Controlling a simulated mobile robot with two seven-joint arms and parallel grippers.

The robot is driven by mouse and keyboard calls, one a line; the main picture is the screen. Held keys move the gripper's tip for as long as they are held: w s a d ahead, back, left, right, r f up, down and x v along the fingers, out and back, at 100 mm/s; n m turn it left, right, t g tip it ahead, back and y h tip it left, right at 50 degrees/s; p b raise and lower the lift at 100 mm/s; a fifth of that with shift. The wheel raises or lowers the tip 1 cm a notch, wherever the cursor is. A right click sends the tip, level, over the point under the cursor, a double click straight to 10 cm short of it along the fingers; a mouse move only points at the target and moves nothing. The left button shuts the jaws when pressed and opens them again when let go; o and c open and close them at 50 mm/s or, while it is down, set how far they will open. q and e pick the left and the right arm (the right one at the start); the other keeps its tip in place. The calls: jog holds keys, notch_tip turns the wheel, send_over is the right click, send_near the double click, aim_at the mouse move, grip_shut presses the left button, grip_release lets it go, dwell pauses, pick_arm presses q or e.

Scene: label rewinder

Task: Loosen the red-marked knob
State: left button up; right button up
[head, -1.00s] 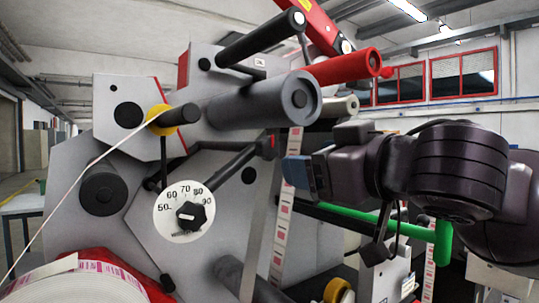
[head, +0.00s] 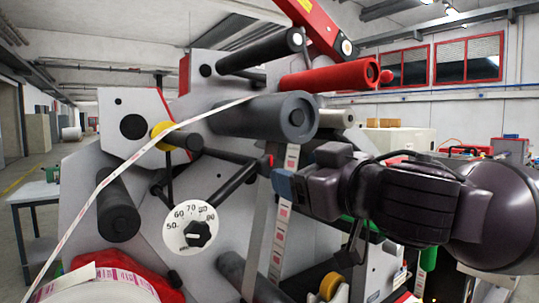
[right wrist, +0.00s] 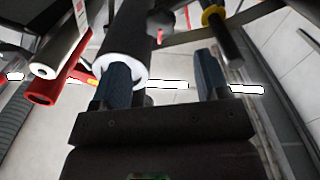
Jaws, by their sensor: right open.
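The red-marked knob (head: 266,164) is a small black knob with a red patch, at the upper right end of a black arm on the grey machine face. In the right wrist view a small dark thing with a red patch (right wrist: 160,22), likely this knob, shows ahead of the gap between my fingers. My right gripper (head: 281,184) is at the right of the knob in the head view, its blue fingertips very close to it. Its fingers (right wrist: 163,78) are open with nothing held between them; contact with the knob cannot be told. My left gripper is not in view.
A grey roller (head: 262,117) and a red roller (head: 330,75) stick out above my right gripper. A printed label strip (head: 284,212) runs down just behind the fingertips. A black dial knob (head: 199,233) on a white numbered scale sits lower left.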

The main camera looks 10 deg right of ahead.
aim_at(268, 178)
jog(key=p+x, duration=0.1)
jog(key=x, duration=0.1)
jog(key=p+x, duration=0.1)
jog(key=x, duration=0.2)
jog(key=f+p+x, duration=0.1)
jog(key=x, duration=0.2)
jog(key=shift+w, duration=0.15)
jog(key=shift+w+a+f, duration=0.1)
jog(key=shift+w+a, duration=0.05)
jog(key=shift+w, duration=0.25)
jog(key=shift+s, duration=0.1)
jog(key=c, duration=0.7)
jog(key=shift+c, duration=1.2)
